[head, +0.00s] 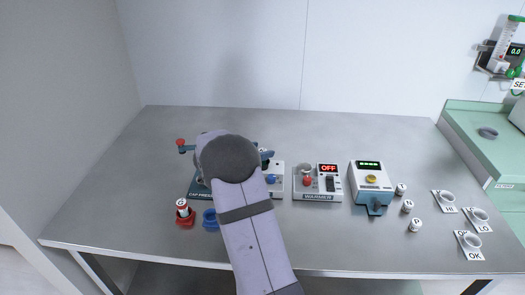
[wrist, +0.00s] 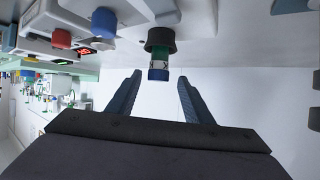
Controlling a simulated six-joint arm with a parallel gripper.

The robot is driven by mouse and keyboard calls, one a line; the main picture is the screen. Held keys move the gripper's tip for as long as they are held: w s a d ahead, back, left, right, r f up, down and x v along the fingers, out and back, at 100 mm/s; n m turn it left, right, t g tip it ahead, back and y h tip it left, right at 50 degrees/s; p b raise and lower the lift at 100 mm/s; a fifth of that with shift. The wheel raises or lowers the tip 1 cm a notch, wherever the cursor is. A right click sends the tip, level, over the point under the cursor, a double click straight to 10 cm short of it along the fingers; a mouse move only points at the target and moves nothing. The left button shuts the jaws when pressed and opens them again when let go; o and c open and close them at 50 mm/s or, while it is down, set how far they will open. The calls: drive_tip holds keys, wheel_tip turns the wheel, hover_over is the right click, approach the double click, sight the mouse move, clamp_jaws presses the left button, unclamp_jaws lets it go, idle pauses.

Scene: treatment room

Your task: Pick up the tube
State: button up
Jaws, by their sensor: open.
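In the wrist view, which shows the room upside down, a tube (wrist: 158,66) with a green part, a pale band and a blue end sticks out of a dark round holder (wrist: 160,40). My gripper (wrist: 159,80) is open, its two dark blue fingers spread to either side of the tube's blue end. I cannot tell how deep the tube is between them; neither finger visibly touches it. In the head view my arm hides this tube and most of the gripper. Another white tube (head: 182,206) with a red top stands in a red holder at the front left.
Behind my arm is a cap press (head: 200,195). To its right stand a warmer (head: 318,197) reading OFF and a white device (head: 367,175) with a green display. Small lettered pots (head: 415,224) and labelled rings (head: 470,241) lie at right. The table's back (head: 330,125) is clear.

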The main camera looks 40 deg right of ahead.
drive_tip(key=shift+s+a+f+p, duration=0.15)
drive_tip(key=shift+a+f+p, duration=0.1)
drive_tip(key=shift+a, duration=0.15)
drive_tip(key=shift+s+a+f+p, duration=0.1)
drive_tip(key=shift+s+a+f, duration=0.1)
drive_tip(key=shift+a, duration=0.15)
drive_tip(key=shift+p+x, duration=0.65)
drive_tip(key=shift+x, duration=3)
drive_tip(key=shift+f, duration=0.1)
drive_tip(key=shift+c, duration=0.3)
clamp_jaws()
